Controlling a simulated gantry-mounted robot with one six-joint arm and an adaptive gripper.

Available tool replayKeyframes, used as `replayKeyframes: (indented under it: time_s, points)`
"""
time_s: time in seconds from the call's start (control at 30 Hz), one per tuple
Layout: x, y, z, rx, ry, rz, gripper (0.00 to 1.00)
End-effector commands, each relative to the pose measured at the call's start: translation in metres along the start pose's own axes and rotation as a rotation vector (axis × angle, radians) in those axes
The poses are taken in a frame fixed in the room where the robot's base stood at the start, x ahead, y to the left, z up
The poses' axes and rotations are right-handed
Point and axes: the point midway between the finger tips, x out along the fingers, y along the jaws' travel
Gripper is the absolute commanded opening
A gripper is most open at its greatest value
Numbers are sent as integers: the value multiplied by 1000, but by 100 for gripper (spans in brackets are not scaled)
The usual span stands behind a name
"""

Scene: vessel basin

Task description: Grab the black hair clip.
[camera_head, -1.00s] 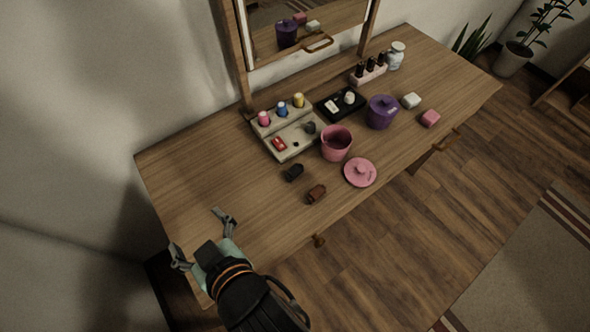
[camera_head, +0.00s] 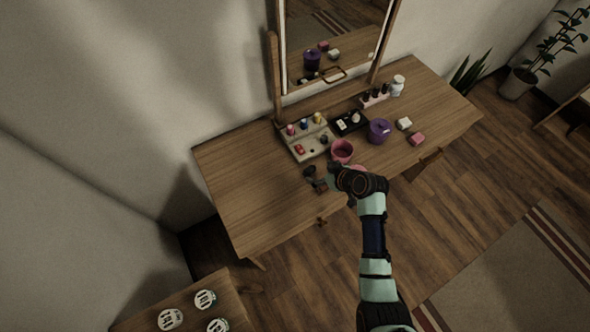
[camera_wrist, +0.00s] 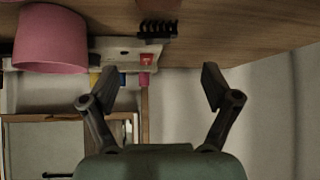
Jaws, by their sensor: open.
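The black hair clip (camera_wrist: 158,29) shows its row of teeth at the top middle of the wrist view, on the wooden table. It lies ahead of my open gripper (camera_wrist: 159,86), roughly in line with the gap between the fingers and apart from them. Nothing is between the fingers. In the head view the black clip (camera_head: 309,171) is a small dark shape left of the pink cup, close beside my gripper (camera_head: 328,176). My gripper partly covers that area, so the exact gap is hard to tell.
A pink cup (camera_wrist: 51,39) stands close to the clip, and also shows in the head view (camera_head: 342,150). A brown clip (camera_head: 320,186) lies near my gripper. A cosmetics tray (camera_head: 313,148) and purple jar (camera_head: 379,130) stand behind. The table's left part is clear.

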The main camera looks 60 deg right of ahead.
Motion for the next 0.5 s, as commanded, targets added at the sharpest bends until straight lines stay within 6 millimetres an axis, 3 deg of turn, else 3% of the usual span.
replayKeyframes:
  time_s: [0.5]
  points:
    - [44, 0, 7, 1, -3, -2, 88]
